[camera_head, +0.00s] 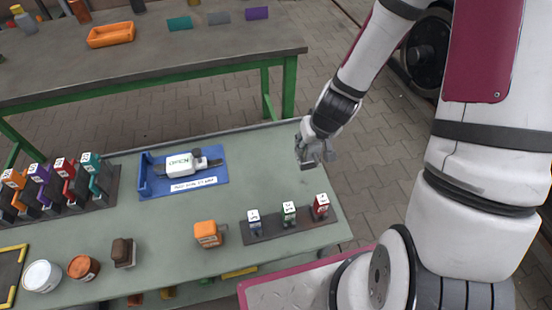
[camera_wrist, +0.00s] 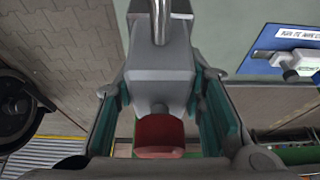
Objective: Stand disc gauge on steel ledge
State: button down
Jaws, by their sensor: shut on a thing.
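My gripper (camera_head: 314,160) is in the air by the right end of the green-grey bench. In the wrist view its two teal-padded fingers (camera_wrist: 160,100) flank a grey body with a silver rod (camera_wrist: 161,20) and a red part (camera_wrist: 158,135). I take the held piece to be the disc gauge (camera_wrist: 158,72); its disc face is not clear, and in the head view it is small and hard to separate from the fingers. A dark strip (camera_head: 267,237) on the bench's near right bears three white-topped blocks; I cannot tell whether this is the steel ledge.
A blue tray (camera_head: 150,187) with a white tool (camera_head: 183,164) lies mid-bench. An orange block (camera_head: 208,234) stands left of the strip. A rack of coloured tools (camera_head: 68,200) and pots (camera_head: 42,276) are at the left. The bench (camera_head: 268,165) is bare between tray and gripper.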

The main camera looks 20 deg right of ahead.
aim_at(309, 160)
jog(key=f+b, duration=0.1)
jog(key=f, duration=0.2)
jog(key=f+b, duration=0.2)
jog(key=f, duration=0.1)
jog(key=f+b, duration=0.2)
jog(key=f, duration=0.1)
jog(key=shift+w+d, duration=0.2)
jog(key=shift+d, duration=0.2)
jog(key=shift+w+a+f+b, duration=0.2)
jog(key=shift+w+f, duration=0.65)
jog(key=shift+w, duration=1.8)
jog(key=shift+w+a+f+b, duration=0.25)
jog(key=shift+w+f, duration=0.55)
jog(key=shift+w, duration=1.85)
jog(key=shift+w+a+f+b, duration=0.2)
jog(key=shift+w+f, duration=0.65)
jog(key=shift+w, duration=1.8)
jog(key=shift+f, duration=0.15)
jog(key=c, duration=1.2)
grip_release()
jog(key=shift+c, duration=0.2)
jog(key=shift+o, duration=0.9)
